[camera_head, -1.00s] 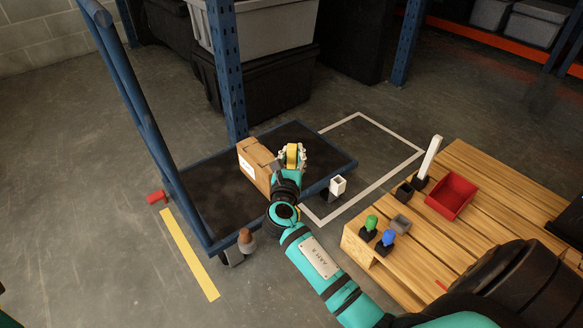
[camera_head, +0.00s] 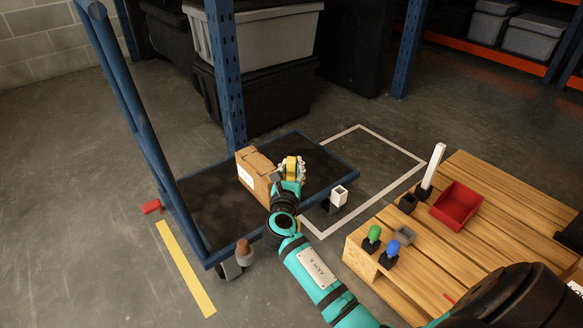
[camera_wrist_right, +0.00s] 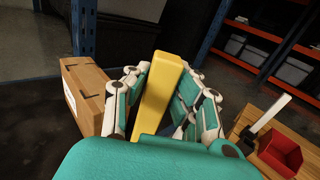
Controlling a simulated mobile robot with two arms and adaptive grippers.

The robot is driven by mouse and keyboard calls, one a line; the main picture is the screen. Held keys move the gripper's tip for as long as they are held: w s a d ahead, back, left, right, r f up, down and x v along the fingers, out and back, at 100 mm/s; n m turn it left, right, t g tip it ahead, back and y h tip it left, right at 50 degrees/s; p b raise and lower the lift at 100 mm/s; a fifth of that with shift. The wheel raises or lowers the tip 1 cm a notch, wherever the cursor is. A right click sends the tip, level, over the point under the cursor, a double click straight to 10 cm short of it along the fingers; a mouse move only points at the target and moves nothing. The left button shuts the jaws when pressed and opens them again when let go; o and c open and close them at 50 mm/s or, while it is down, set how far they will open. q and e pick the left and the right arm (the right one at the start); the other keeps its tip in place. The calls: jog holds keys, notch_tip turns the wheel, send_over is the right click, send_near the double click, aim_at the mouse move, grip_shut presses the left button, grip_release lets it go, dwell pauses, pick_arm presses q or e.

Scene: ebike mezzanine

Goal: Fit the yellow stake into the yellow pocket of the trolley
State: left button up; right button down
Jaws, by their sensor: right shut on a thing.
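My right gripper (camera_head: 290,172) is shut on the yellow stake (camera_head: 291,165), above the trolley deck (camera_head: 210,210) and just right of a cardboard box. In the right wrist view the stake (camera_wrist_right: 158,92) stands up between the two fingers, slightly tilted, with its lower end hidden by my wrist. The blue-framed trolley has a white pocket (camera_head: 338,196) at its right edge. I cannot make out a yellow pocket; my arm and gripper cover part of the trolley edge. My left gripper is not in view.
The cardboard box (camera_head: 246,173) lies on the deck close beside my gripper. A blue rack post (camera_head: 227,80) stands behind the trolley. At right, a wooden pallet (camera_head: 470,235) bears a red bin (camera_head: 457,205), a white stake (camera_head: 434,165) and green (camera_head: 374,234) and blue (camera_head: 391,248) pegs.

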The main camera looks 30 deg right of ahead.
jog(key=shift+f, duration=0.4)
jog(key=c, duration=1.1)
grip_release()
jog(key=shift+c, duration=0.2)
jog(key=shift+r, duration=0.1)
